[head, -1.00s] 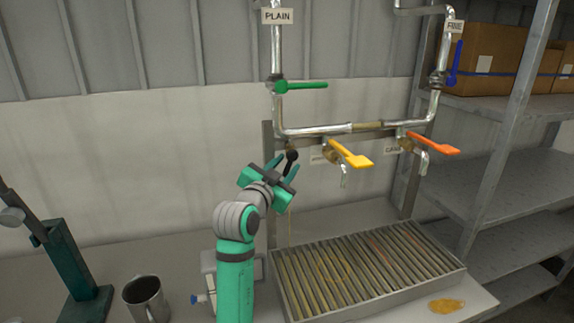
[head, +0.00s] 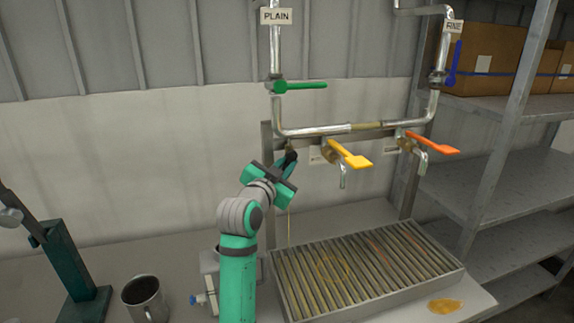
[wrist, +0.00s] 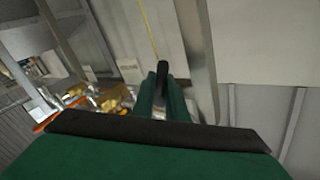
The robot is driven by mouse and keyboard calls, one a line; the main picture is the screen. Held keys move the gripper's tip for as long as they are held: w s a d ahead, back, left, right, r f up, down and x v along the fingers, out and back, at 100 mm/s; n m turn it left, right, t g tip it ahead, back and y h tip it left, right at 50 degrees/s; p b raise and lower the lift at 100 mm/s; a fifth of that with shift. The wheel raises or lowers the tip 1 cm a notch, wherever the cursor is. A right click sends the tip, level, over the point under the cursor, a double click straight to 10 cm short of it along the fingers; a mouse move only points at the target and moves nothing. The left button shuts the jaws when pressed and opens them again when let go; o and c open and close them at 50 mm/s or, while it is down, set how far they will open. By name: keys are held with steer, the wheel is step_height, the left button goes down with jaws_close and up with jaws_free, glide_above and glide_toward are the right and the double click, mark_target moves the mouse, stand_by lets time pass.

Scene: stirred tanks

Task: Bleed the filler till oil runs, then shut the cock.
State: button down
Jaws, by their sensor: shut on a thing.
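My gripper (head: 287,163) is at the left end of the pipework, below the horizontal pipe. Its jaws are shut on the small black-handled cock, whose handle is mostly hidden by the fingers in the head view. In the wrist view the dark handle (wrist: 162,69) shows at the tips of my green fingers (wrist: 163,97). A thin yellow stream of oil (head: 289,226) falls from near the cock toward the slatted drip tray (head: 275,290). The stream also shows in the wrist view (wrist: 150,32).
A yellow lever (head: 350,155) and an orange lever (head: 432,143) stick out to the right. A green lever (head: 302,86) and a blue lever (head: 455,62) sit higher. A metal mug (head: 143,299) and a green stand (head: 72,268) are at left. An oil puddle (head: 445,306) lies at right.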

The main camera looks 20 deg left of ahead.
steer(key=shift+a+r, duration=0.1)
stand_by(0.4)
steer(key=m+g, duration=0.2)
steer(key=m+g+y, duration=0.1)
steer(key=shift+s+a+r+m, duration=0.25)
steer(key=shift+a+r+m, duration=0.05)
steer(key=shift+r, duration=0.1)
steer(key=shift+a+r+m+g+y, duration=0.15)
steer(key=shift+r+m+g+y, duration=0.15)
steer(key=shift+m+g+y, duration=0.35)
steer(key=shift+s+r+m+g+y, duration=0.1)
steer(key=shift+r+m+g+y, duration=0.2)
steer(key=shift+m+g+y, duration=0.6)
steer(key=shift+m+g, duration=0.25)
steer(key=shift+h, duration=0.25)
steer(key=c, duration=1.8)
jaws_free()
steer(key=shift+o, duration=0.2)
steer(key=shift+r, duration=0.1)
